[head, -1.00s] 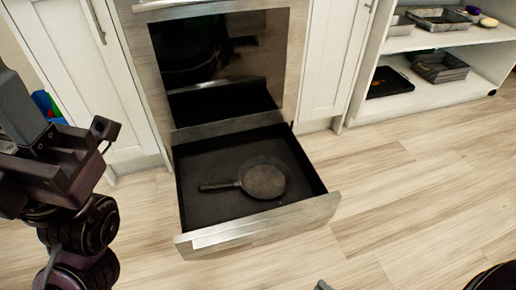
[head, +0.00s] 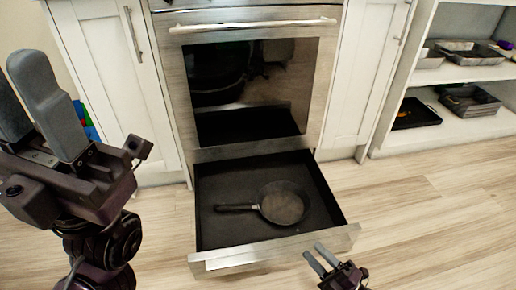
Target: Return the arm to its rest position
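My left gripper (head: 16,82) is large at the left edge. Its two grey fingers point up and stand apart, with nothing between them. My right gripper (head: 315,257) is at the bottom, just in front of the drawer's front panel in the picture. Its two thin fingers are apart and empty. The oven's bottom drawer (head: 224,262) is pulled out. A dark frying pan (head: 284,203) lies in it, handle to the left. Neither gripper holds the pan or drawer.
The oven (head: 250,92) stands behind the drawer, between white cabinets (head: 110,65). Open shelves (head: 470,74) at the right hold trays and pans. The wooden floor (head: 430,220) at right is clear. Colored items (head: 86,120) show behind my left gripper.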

